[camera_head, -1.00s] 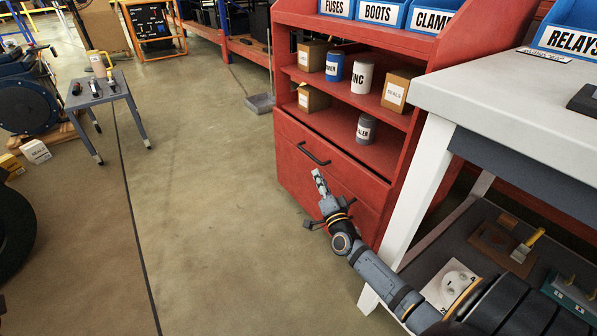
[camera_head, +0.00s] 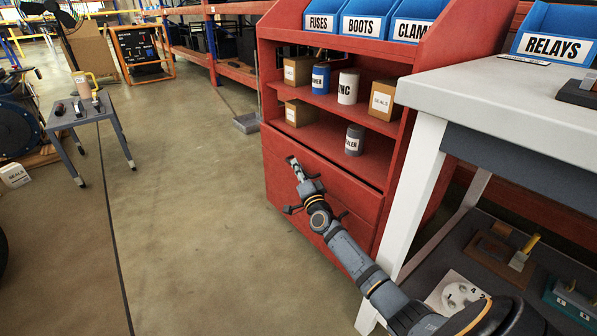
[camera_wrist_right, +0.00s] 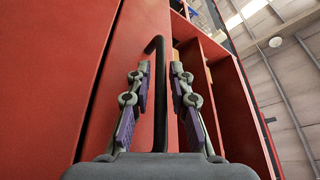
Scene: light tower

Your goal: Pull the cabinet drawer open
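The red cabinet (camera_head: 398,140) stands in the middle right of the head view, with its drawer (camera_head: 345,187) below the open shelves. The drawer looks closed. My right gripper (camera_head: 296,165) is at the drawer front and hides the handle in the head view. In the right wrist view, the dark bar handle (camera_wrist_right: 158,95) runs between the two fingers of the right gripper (camera_wrist_right: 160,80). The fingers are apart on either side of the handle, with gaps visible. My left gripper is not in view.
A white-topped workbench (camera_head: 490,100) stands close on the right, its white leg beside my right arm. Jars and boxes stand on the cabinet shelves, with blue bins (camera_head: 367,20) on top. A small grey table (camera_head: 85,112) is far left. The floor left of the cabinet is clear.

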